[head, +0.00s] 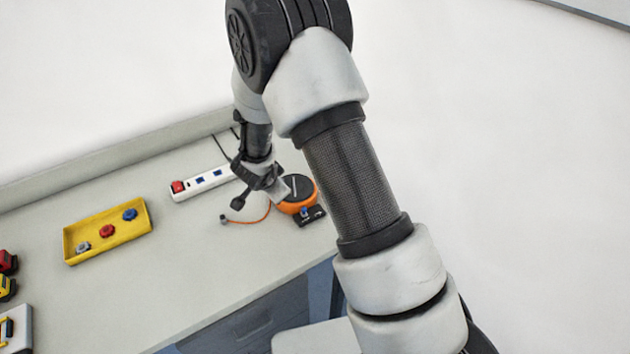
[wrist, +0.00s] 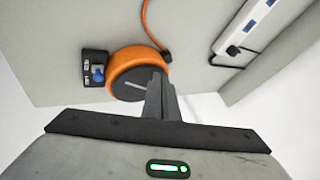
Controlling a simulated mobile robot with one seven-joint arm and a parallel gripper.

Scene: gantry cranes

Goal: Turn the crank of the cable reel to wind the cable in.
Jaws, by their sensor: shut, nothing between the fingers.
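The cable reel (head: 303,203) is orange with a dark round top that bears a light line; it also shows in the wrist view (wrist: 125,66). No raised crank handle can be made out; my fingers hide part of the top. An orange cable (head: 258,218) runs out left to a dark plug end (head: 224,219). My gripper (wrist: 160,78) is shut and empty, its fingertips over the edge of the reel's dark top in the wrist view. I cannot tell whether they touch it. My arm partly covers the reel in the head view.
A black block with a blue knob (wrist: 97,74) sits beside the reel. A white power strip (head: 204,182) with a red switch lies behind. A yellow tray (head: 75,252) with several knobs is left. The bench's front edge is close to the reel.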

